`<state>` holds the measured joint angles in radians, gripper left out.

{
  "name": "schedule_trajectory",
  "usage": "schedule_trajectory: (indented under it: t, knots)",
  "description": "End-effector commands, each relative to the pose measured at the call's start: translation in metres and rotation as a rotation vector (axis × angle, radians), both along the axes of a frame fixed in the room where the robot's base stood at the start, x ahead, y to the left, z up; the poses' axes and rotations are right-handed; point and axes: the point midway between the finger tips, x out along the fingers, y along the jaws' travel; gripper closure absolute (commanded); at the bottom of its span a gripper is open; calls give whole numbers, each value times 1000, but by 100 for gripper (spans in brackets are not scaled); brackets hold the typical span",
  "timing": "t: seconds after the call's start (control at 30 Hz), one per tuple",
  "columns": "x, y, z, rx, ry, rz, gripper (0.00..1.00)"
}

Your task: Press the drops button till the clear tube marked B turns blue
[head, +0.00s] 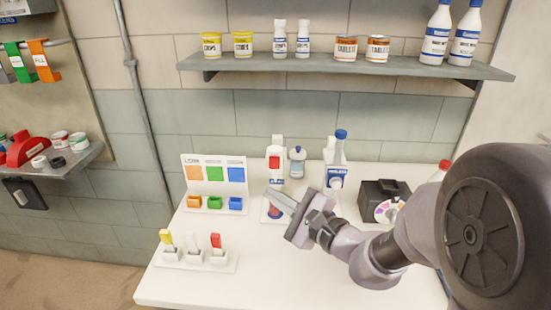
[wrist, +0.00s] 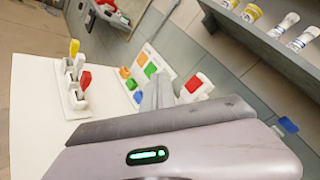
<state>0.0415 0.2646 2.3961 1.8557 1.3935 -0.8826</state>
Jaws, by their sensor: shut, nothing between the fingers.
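My gripper (head: 271,196) is shut and empty, held above the white table behind the three-slot rack and to its right. Its pale fingers also show in the wrist view (wrist: 157,92). A white dispenser-like item with a red patch (head: 275,163) stands just behind the fingertips; it also shows in the wrist view (wrist: 195,88). I cannot tell if the patch is the drops button. A small red and blue item (head: 274,212) is partly hidden by my gripper. I cannot make out a clear tube or a letter B.
A white rack (head: 197,262) holds yellow, white and red-topped pieces at front left. A colour board (head: 215,172) with small orange, green and blue bins stands behind it. A blue-capped bottle (head: 338,160) and black box (head: 384,193) stand at right. A shelf (head: 340,66) hangs above.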

Motion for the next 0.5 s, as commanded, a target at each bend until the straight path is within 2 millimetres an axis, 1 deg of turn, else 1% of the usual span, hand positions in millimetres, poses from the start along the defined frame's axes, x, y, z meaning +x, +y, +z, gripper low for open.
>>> schedule_trajectory:
  t: [0.3,0.37,0.5]
  knots:
    - [2,0,1,0,1,1,100]
    - [6,0,1,0,2,1,100]
    - [24,-1,3,0,2,1,100]
